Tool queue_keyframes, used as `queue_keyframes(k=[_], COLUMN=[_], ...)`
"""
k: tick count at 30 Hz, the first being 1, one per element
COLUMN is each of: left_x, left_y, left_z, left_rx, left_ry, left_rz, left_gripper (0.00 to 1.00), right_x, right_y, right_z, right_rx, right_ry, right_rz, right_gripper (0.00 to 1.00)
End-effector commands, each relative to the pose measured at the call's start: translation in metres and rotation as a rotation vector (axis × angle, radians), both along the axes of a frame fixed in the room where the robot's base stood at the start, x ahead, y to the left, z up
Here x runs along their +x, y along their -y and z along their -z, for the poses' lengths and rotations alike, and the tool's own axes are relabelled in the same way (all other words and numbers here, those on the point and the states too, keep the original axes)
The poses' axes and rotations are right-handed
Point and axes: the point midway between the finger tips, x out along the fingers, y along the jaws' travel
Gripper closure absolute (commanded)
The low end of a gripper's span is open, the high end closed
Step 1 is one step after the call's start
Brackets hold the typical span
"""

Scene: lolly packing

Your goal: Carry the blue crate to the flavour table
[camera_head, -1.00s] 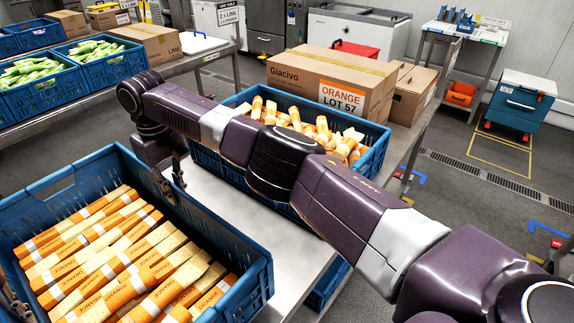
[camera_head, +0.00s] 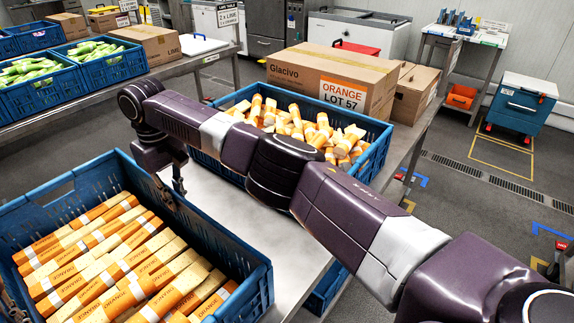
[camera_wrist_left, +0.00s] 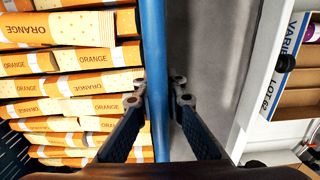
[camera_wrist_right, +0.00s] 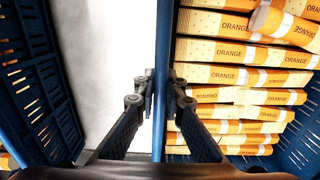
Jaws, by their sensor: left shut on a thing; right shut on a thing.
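The blue crate (camera_head: 262,283), full of orange-and-cream wrapped packs, is at the lower left of the head view, close to me and beside a steel table (camera_head: 222,202). My right gripper (camera_head: 178,178) is shut on its right wall. In the right wrist view the right gripper (camera_wrist_right: 160,90) pinches the blue rim (camera_wrist_right: 163,40). In the left wrist view my left gripper (camera_wrist_left: 160,92) is shut on the opposite rim (camera_wrist_left: 153,40). The crate looks level; I cannot tell from here whether its bottom touches anything. Which table is the flavour table is not clear.
A second blue crate (camera_head: 372,148) of loose orange packs stands on the steel table, before an ORANGE LOT 57 carton (camera_head: 300,78). Crates of green packs (camera_head: 112,71) stand on the table at far left. A carton (camera_wrist_left: 294,75) is near my left gripper. Floor at right is mostly open.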

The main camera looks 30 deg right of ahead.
Motion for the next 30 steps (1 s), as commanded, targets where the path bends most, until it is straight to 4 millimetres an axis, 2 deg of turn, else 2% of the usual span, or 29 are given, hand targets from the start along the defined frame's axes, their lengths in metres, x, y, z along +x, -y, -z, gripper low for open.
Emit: queue_keyframes(k=[1,2,6,17,20,30], left_x=[0.001,0.000,0.000,0.000,0.001,0.000], left_y=[-0.001,-0.001,-0.001,0.000,0.000,0.000], left_z=[0.000,0.004,0.002,-0.002,-0.015,-0.086], left_rx=[-0.001,0.001,0.001,0.001,0.000,0.001], left_ry=[0.006,-0.002,-0.002,0.002,0.004,0.005], left_rz=[-0.001,0.000,0.000,0.000,0.000,0.000], left_gripper=[1.00,0.89,0.74,0.73,0.73,0.73], right_x=[0.002,0.000,0.000,0.000,0.000,0.000], right_y=[0.000,0.001,0.001,0.000,0.000,0.000], right_z=[-0.001,0.004,0.002,0.002,0.002,0.002], right_rx=[0.001,-0.002,-0.002,0.000,0.000,0.000], right_ry=[0.007,0.001,0.001,0.000,0.000,0.000], right_rz=[0.000,0.002,0.002,0.000,0.000,0.000], right_gripper=[1.00,0.89,0.74,0.73,0.73,0.73])
